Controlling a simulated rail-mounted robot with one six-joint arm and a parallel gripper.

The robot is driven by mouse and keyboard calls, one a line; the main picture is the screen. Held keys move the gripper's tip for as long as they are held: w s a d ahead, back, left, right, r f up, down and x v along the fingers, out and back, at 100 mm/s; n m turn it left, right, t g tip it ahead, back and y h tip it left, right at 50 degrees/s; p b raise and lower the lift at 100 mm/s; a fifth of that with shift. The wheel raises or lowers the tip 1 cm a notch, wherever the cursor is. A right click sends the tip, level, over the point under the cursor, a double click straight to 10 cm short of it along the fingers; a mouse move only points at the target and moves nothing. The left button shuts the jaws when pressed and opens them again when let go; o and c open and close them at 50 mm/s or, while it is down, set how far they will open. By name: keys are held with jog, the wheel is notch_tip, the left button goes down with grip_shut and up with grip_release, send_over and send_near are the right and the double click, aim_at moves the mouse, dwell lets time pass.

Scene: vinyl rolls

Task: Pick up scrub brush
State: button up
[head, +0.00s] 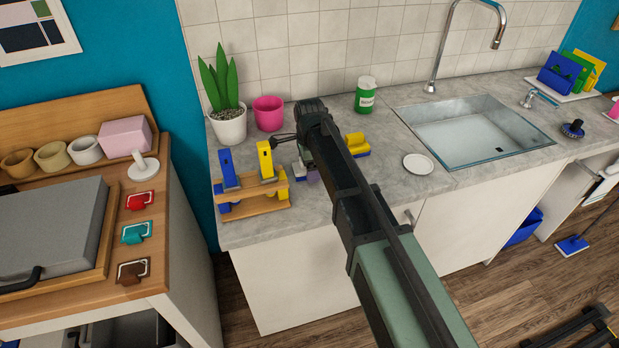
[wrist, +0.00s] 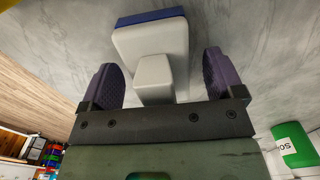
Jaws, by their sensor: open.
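In the wrist view a pale grey block with a raised grey handle and a blue base (wrist: 150,42), which looks like the scrub brush, rests on the grey countertop. My gripper (wrist: 158,76) is open, with one purple finger on each side of the grey handle. I see a gap on both sides and no clear contact. In the head view my gripper (head: 307,170) is low over the counter, right of the wooden rack, and my arm hides most of the block there.
The wooden rack (head: 262,204) holds blue and yellow tools close on the left. A yellow and blue item (head: 357,146) lies to the right. A green can (head: 365,95), pink pot (head: 268,113) and potted plant (head: 229,124) stand behind. A white dish (head: 418,164) sits before the sink (head: 470,135).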

jog(key=shift+f, duration=0.35)
jog(key=c, duration=1)
notch_tip(320, 180, up, 20)
jog(key=p, duration=2)
